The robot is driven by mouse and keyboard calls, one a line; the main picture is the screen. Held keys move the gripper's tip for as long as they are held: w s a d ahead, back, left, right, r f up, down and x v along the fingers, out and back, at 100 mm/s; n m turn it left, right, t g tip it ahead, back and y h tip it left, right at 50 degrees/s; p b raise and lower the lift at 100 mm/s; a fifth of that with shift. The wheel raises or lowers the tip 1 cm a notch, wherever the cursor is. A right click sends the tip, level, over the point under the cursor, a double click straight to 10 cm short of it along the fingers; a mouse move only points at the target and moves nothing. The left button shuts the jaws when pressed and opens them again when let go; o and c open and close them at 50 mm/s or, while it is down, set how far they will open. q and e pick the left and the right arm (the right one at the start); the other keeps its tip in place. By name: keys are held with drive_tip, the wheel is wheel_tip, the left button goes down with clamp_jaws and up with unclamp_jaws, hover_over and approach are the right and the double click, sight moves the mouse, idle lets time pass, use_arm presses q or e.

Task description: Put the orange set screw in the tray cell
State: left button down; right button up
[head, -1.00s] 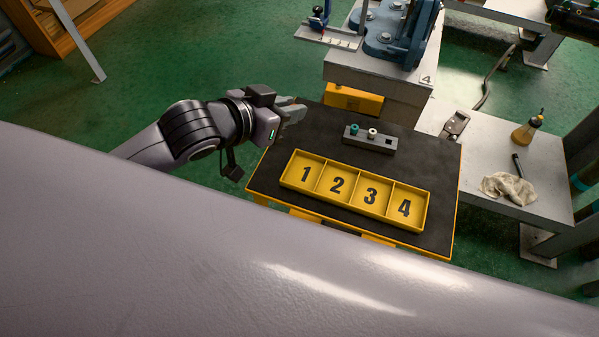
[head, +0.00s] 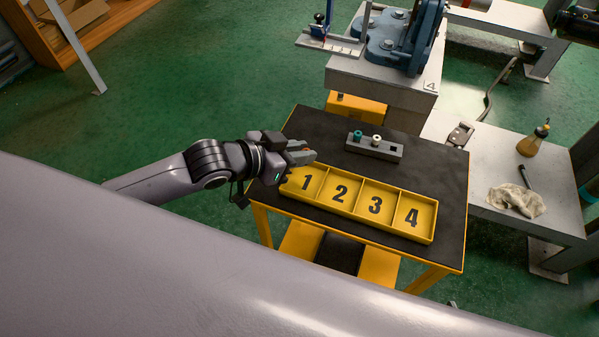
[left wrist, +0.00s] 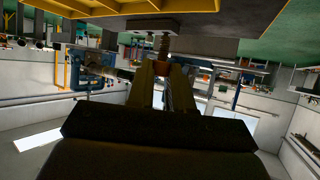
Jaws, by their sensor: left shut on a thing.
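My left gripper (head: 302,154) is shut on the orange set screw, of which a small orange bit (head: 307,150) shows at the fingertips. In the left wrist view an orange-brown part of the set screw (left wrist: 163,66) sits between the fingers, with a threaded shank beyond it. The gripper is at the left end of the yellow tray (head: 338,206), just above and behind cell 1. The tray has cells marked 1, 2, 3 and 4, all empty as far as they show. My right gripper is not in view.
A grey block (head: 386,152) behind the tray holds a teal piece (head: 358,135) and a white piece (head: 377,140), beside a dark square hole. The black tabletop (head: 446,190) is clear at right. A blue vise (head: 400,42) stands behind.

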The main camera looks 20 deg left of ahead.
use_arm(q)
drive_tip(key=shift+f+b, duration=0.45)
drive_tip(key=shift+f, duration=2.6)
drive_tip(key=c, duration=1)
unclamp_jaws()
drive_tip(key=shift+f, duration=0.15)
drive_tip(key=shift+c, duration=0.2)
